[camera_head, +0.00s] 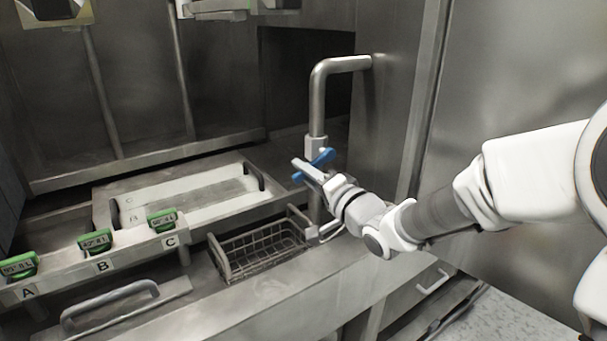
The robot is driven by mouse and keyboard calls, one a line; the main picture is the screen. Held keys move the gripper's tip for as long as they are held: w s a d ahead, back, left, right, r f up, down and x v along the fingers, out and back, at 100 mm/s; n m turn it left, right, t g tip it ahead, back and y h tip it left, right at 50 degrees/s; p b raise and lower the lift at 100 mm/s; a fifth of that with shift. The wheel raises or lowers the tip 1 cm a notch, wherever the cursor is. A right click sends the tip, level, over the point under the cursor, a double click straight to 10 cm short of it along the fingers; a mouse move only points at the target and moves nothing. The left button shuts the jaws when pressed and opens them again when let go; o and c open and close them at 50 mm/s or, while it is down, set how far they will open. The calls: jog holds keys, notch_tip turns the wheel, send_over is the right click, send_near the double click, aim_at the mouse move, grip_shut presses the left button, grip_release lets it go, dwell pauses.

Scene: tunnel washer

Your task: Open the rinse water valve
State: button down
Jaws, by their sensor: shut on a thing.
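The rinse water valve has a blue handle (323,156) on a vertical grey pipe (318,100) that bends right into the steel wall. My gripper (305,172) reaches in from the right and is shut on the blue handle. Parts of the blue handle show above and to the left of the fingers. The fingers and wrist hide the rest of the handle and part of the valve body. How far the valve is turned cannot be told from this view.
A wire basket (262,250) sits below the valve. Green gauges (162,220) stand at left above labels A, B and C. A tray with dark handles (215,180) lies behind them. A steel wall (395,120) stands close behind the pipe at right.

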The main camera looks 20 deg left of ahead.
jog(key=shift+w+d+f+n+b, duration=0.35)
jog(key=shift+f+n+b, duration=0.3)
jog(key=shift+n, duration=0.65)
jog(key=shift+w+d+f+n+b, duration=0.25)
jog(key=shift+w+f+n+b, duration=0.2)
jog(key=shift+n+b, duration=0.65)
jog(key=shift+w+d+f+n+b, duration=0.3)
jog(key=shift+f+n+b, duration=0.25)
jog(key=shift+n, duration=0.95)
jog(key=c, duration=0.7)
grip_release()
jog(key=shift+d, duration=0.1)
jog(key=p+v, duration=0.3)
jog(key=v, duration=1.4)
jog(key=shift+s+d, duration=0.1)
jog(key=shift+d, duration=0.05)
